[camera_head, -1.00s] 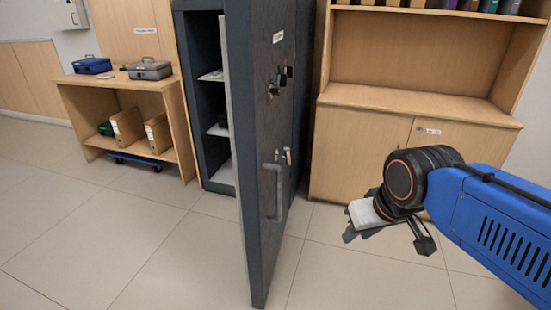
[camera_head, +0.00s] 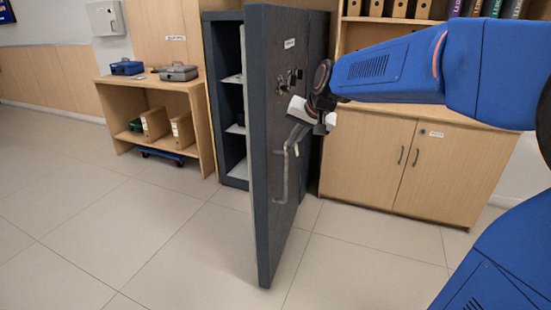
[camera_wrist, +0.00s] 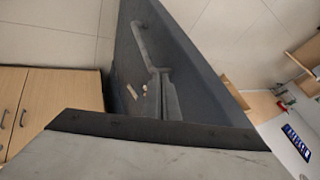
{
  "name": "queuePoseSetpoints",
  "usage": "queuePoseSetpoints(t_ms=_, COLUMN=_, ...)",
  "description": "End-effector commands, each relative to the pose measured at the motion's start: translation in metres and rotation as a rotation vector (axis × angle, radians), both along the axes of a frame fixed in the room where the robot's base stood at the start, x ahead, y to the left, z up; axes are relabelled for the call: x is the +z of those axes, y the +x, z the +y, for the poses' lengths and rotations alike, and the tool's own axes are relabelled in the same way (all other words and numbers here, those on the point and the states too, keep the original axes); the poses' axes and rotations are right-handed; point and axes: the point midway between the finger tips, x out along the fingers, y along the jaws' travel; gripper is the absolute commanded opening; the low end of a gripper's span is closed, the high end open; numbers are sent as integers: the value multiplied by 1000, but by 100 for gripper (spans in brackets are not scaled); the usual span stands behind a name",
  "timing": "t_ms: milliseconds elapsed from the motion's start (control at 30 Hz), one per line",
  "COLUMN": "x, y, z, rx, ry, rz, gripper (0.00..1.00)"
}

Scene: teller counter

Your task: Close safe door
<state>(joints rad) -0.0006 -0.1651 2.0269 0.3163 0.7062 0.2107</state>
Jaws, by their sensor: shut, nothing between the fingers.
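The dark grey safe door (camera_head: 268,190) stands wide open, its edge toward me and its outer face on the right. A vertical bar handle (camera_head: 285,175) is on that face, with a lock fitting (camera_head: 288,80) above. The safe body (camera_head: 227,110) is behind, with shelves showing inside. My gripper (camera_head: 296,138) is shut and empty, close to the outer face near the top of the handle; I cannot tell whether it touches. In the wrist view the door (camera_wrist: 195,85) and handle (camera_wrist: 143,45) lie beyond the grey gripper body, which fills the bottom.
A wooden cabinet (camera_head: 365,160) stands right of the safe, under my arm. A low wooden shelf (camera_head: 150,85) at the left holds a blue box (camera_head: 127,68), a grey box (camera_head: 178,72) and binders. The tiled floor (camera_head: 130,235) in front is clear.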

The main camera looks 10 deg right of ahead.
Motion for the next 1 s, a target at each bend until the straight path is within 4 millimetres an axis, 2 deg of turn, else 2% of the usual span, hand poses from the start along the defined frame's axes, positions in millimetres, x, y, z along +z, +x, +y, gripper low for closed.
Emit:
queuePoseSetpoints(t_ms=33, x=0, y=11, z=1, rx=-8, ry=10, rz=-1, gripper=0)
queuePoseSetpoints(t_ms=100, x=0, y=20, z=2, rx=-19, ry=21, rz=-5, gripper=0)
queuePoseSetpoints(t_ms=333, x=-6, y=33, z=4, rx=-26, ry=31, rz=-6, gripper=0)
queuePoseSetpoints(t_ms=733, x=-56, y=67, z=17, rx=-25, ry=30, rz=-4, gripper=0)
queuePoseSetpoints(t_ms=1000, x=-76, y=82, z=23, rx=-25, ry=30, rz=-8, gripper=0)
